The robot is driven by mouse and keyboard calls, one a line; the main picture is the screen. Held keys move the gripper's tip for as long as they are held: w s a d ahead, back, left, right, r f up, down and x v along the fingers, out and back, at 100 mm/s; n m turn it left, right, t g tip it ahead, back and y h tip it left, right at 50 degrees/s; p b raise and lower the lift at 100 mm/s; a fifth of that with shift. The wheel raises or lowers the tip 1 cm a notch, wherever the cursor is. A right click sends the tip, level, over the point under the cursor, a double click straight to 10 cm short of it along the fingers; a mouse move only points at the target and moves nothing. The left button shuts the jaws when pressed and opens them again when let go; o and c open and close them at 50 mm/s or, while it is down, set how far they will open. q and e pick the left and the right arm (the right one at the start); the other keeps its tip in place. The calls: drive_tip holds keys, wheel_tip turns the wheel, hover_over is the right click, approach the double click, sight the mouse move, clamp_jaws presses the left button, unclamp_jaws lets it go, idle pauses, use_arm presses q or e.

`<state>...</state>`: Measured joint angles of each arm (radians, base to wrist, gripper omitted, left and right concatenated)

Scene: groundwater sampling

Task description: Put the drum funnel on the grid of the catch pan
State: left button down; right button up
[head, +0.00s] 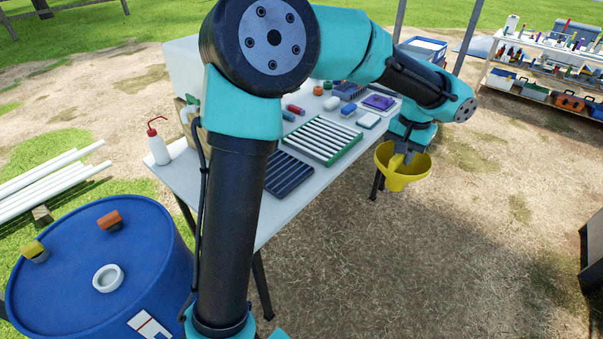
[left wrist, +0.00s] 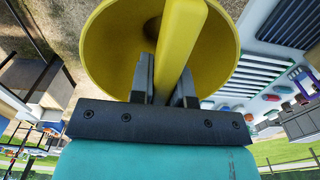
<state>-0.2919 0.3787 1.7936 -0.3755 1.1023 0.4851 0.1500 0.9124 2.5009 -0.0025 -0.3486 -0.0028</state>
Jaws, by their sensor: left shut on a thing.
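The yellow drum funnel (head: 388,177) hangs in the air off the right edge of the table. My left gripper (head: 405,156) is shut on it from above. In the left wrist view the gripper's fingers (left wrist: 163,85) close on the funnel's flat yellow handle (left wrist: 180,45), with the wide bowl (left wrist: 110,45) behind. On the table are a green-edged tray with pale slats (head: 325,141) and a dark slatted tray (head: 288,174). I cannot tell for sure which one is the catch pan. My right gripper is not in view.
The white table (head: 178,172) also holds a wash bottle (head: 158,148), a purple item (head: 379,102) and several small items. A blue drum (head: 95,255) stands at lower left. A stocked shelf (head: 545,75) is at the far right. Bare ground lies below the funnel.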

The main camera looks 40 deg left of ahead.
use_arm(q)
drive_tip(key=shift+a+f, duration=0.1)
drive_tip(key=shift+a, duration=0.1)
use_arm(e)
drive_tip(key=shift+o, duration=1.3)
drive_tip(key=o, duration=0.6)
use_arm(q)
drive_tip(key=s+a+f, duration=0.4)
drive_tip(key=a, duration=0.5)
drive_tip(key=s+a+f, duration=0.4)
drive_tip(key=a, duration=0.5)
drive_tip(key=s+a+f, duration=0.4)
drive_tip(key=s+a, duration=0.1)
drive_tip(key=a, duration=0.5)
drive_tip(key=shift+f, duration=0.4)
